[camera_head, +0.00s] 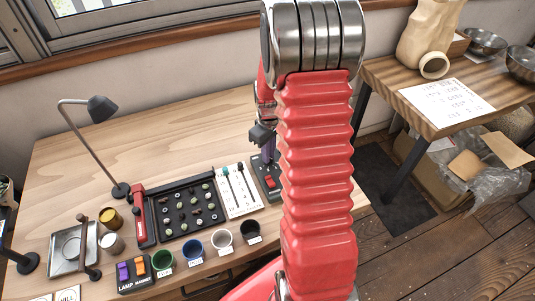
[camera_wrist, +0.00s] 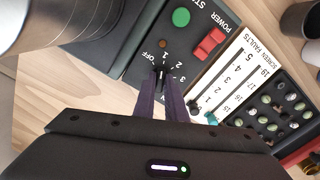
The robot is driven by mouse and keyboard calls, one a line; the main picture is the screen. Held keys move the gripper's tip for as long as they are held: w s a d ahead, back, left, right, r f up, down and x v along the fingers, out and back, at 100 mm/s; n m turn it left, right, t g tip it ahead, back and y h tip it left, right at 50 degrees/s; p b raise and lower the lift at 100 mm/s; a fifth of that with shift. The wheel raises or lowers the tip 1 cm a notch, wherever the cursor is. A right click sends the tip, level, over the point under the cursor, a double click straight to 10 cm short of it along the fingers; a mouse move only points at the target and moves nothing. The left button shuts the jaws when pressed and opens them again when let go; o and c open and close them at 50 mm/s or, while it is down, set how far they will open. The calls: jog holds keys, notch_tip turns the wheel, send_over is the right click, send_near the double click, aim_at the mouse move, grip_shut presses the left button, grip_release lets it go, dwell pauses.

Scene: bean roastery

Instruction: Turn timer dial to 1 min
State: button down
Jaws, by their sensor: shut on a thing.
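The timer dial (camera_wrist: 160,73) sits on a dark control box (camera_wrist: 201,70), with OFF, 1, 2 and 3 printed around it in the wrist view. My gripper (camera_wrist: 160,84) has its two purple fingers closed on the dial. The fingers cover much of the knob, so I cannot tell which mark it points at. In the head view the box (camera_head: 272,192) is at the right of the bench controls, and my gripper (camera_head: 267,155) reaches down to its far end. The dial is hidden there.
The box also carries a green button (camera_wrist: 181,17) and a red power switch (camera_wrist: 209,43). A white screen faults panel (camera_head: 237,190) with sliders lies beside it. A black tray (camera_head: 188,209) of beans and several cups stand to the left. The back of the bench (camera_head: 185,130) is clear.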

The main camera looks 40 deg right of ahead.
jog(key=shift+m, duration=0.6)
jog(key=c, duration=1.8)
grip_release()
notch_tip(320, 180, up, 14)
jog(key=shift+f, duration=0.15)
jog(key=shift+m, duration=0.4)
